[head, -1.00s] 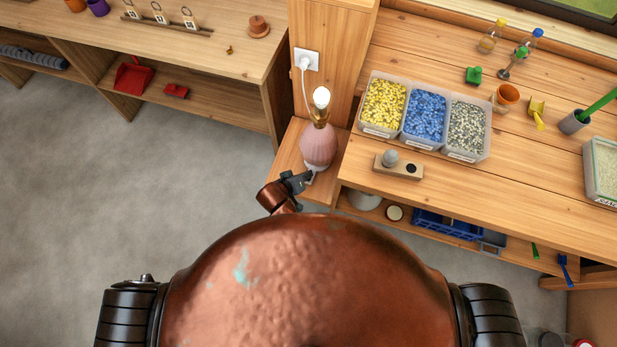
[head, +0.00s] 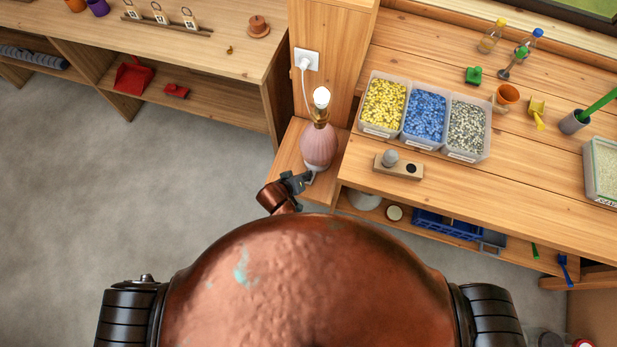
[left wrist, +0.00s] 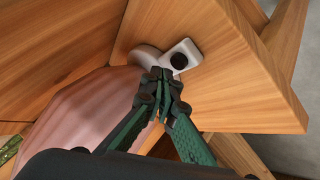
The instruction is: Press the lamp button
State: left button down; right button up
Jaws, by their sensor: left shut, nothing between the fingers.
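The lamp (head: 319,147) has a pink ribbed body, a brass neck and a bare white bulb (head: 321,97). It stands upright on a small wooden shelf beside the wooden post. In the left wrist view its pink body (left wrist: 85,110) fills the left side. A pale tab at its foot carries the round black lamp button (left wrist: 179,61). My left gripper (head: 308,178) is at the lamp's foot, shut and empty. In the left wrist view its fingertips (left wrist: 162,76) are just below and left of the button. I cannot tell whether they touch the tab. My right gripper is out of view.
Bins of yellow, blue and grey pieces (head: 425,117) stand on the workbench right of the lamp. A wooden block with a grey knob (head: 398,166) lies at the bench's front edge. A white plug (head: 305,62) is in the post's socket. Open floor lies to the left.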

pick_arm(q)
jog(key=shift+f, duration=0.35)
jog(key=shift+f, duration=0.5)
dwell(0.7)
jog(key=shift+r, duration=0.1)
jog(key=shift+r+p, duration=0.85)
jog(key=shift+p, duration=0.15)
notch_tip(320, 180, up, 2)
jog(key=p, duration=0.2)
jog(key=shift+r+p, duration=0.25)
jog(key=shift+p, duration=0.1)
notch_tip(320, 180, up, 4)
jog(key=p, duration=0.4)
jog(key=shift+f, duration=0.25)
